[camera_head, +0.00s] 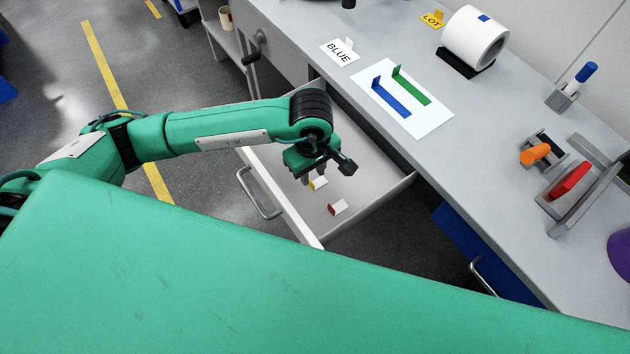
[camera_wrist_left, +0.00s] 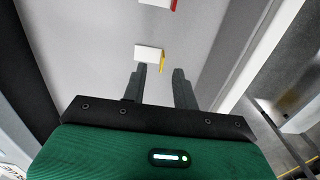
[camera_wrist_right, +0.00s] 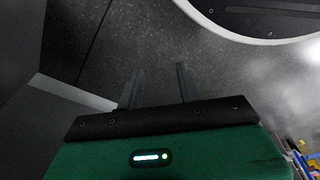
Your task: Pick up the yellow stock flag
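The yellow stock flag (camera_head: 319,184), a small white piece with a yellow face, lies in the open drawer (camera_head: 369,206). In the left wrist view the yellow flag (camera_wrist_left: 149,54) is just beyond my fingertips, its yellow end between them. My left gripper (camera_head: 312,174) is over the drawer, just above the flag; its fingers stand apart and empty in the left wrist view (camera_wrist_left: 160,72). My right gripper (camera_wrist_right: 160,70) is open and empty over dark floor, and is out of the head view.
A similar red flag (camera_head: 338,208) lies in the drawer nearby. The drawer walls stand close around my left gripper. On the counter above are a white card (camera_head: 426,118) with blue and green flags, a BLUE label (camera_head: 339,53), a white roll (camera_head: 474,37) and tool holders.

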